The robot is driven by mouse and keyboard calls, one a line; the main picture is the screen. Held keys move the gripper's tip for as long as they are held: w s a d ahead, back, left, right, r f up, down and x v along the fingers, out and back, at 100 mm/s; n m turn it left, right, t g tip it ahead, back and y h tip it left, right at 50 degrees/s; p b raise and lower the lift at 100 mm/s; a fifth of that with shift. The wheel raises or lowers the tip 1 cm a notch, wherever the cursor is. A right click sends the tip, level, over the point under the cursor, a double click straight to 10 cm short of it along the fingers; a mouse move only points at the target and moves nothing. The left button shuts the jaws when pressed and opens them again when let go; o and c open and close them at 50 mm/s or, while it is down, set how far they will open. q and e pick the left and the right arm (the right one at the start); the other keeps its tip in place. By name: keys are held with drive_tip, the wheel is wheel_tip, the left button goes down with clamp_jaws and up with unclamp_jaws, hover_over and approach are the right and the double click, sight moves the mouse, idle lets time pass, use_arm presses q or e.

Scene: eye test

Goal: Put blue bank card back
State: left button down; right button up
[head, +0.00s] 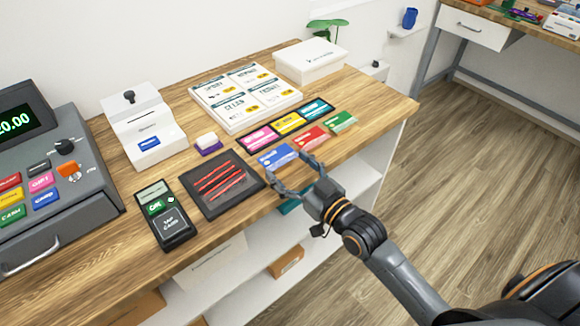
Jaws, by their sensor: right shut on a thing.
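The blue bank card (277,155) is at the left end of the front row of cards on the counter, beside the red card (310,137). My right gripper (284,168) reaches in from the lower right and is shut on the blue card at its near edge. I cannot tell whether the card touches the counter. My left gripper is not in view.
Pink (259,138), yellow (288,123), teal (316,108) and green (341,121) cards lie close around. A dark tray (240,202) with red strips and a card terminal (164,213) stand left. The counter's front edge is just below the gripper.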

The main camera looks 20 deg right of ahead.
drive_tip(key=shift+f, duration=0.2)
drive_tip(key=o, duration=0.6)
drive_tip(key=shift+r, duration=0.1)
drive_tip(key=shift+r, duration=0.1)
drive_tip(key=shift+b+v, duration=0.85)
drive_tip(key=shift+v, duration=5.15)
drive_tip(key=shift+r, duration=0.1)
